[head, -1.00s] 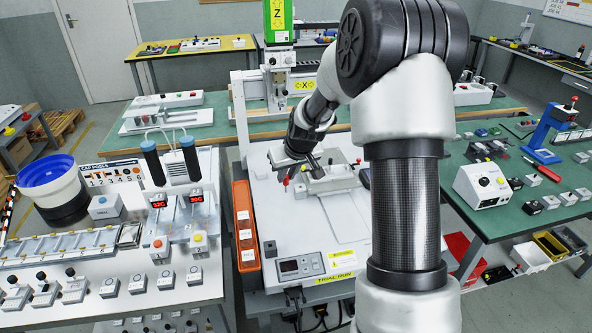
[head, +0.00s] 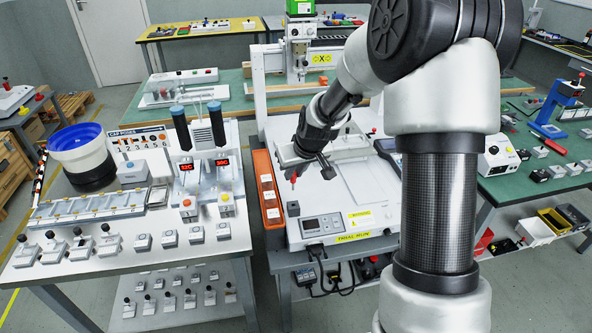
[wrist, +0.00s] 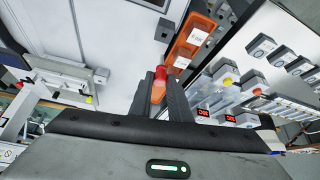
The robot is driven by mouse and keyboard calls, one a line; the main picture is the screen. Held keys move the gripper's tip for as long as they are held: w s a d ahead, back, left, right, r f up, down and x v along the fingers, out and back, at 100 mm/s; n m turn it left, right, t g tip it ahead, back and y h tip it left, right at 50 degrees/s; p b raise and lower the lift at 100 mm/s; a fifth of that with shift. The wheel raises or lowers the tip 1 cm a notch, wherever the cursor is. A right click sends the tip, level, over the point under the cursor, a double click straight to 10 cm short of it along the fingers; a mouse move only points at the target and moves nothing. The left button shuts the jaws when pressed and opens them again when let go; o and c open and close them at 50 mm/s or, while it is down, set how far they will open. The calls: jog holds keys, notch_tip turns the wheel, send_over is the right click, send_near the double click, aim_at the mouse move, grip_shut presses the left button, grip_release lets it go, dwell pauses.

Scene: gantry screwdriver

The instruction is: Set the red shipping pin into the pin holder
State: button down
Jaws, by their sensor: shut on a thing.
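The red pin (head: 293,178) hangs from my gripper (head: 311,161), above the white machine bed (head: 345,190). In the wrist view the red and orange pin (wrist: 158,86) is clamped between my dark fingers (wrist: 164,98). A small dark block (head: 293,208) sits at the bed's front left, beside the orange bin row; it may be the pin holder. It also shows in the wrist view (wrist: 165,29), beyond the fingertips. The pin is apart from this block. The pin's lower end is too small to judge in the head view.
The orange bin row (head: 267,190) with white labels stands along the bed's left edge. A control panel (head: 322,224) is at the bed's front. A gantry (head: 298,62) rises behind. A cap-press bench (head: 100,240) stands at left.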

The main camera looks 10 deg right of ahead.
jog(key=shift+f+b, duration=1.45)
jog(key=shift+f, duration=1.05)
jog(key=shift+f+b, duration=1.9)
jog(key=shift+f, duration=0.25)
jog(key=c, duration=1.6)
grip_release()
jog(key=shift+o, duration=0.2)
jog(key=shift+r, duration=0.1)
jog(key=p+v, duration=0.4)
jog(key=v, duration=1.3)
jog(key=shift+s+p, duration=0.2)
jog(key=shift+p, duration=0.1)
jog(key=shift+r, duration=0.15)
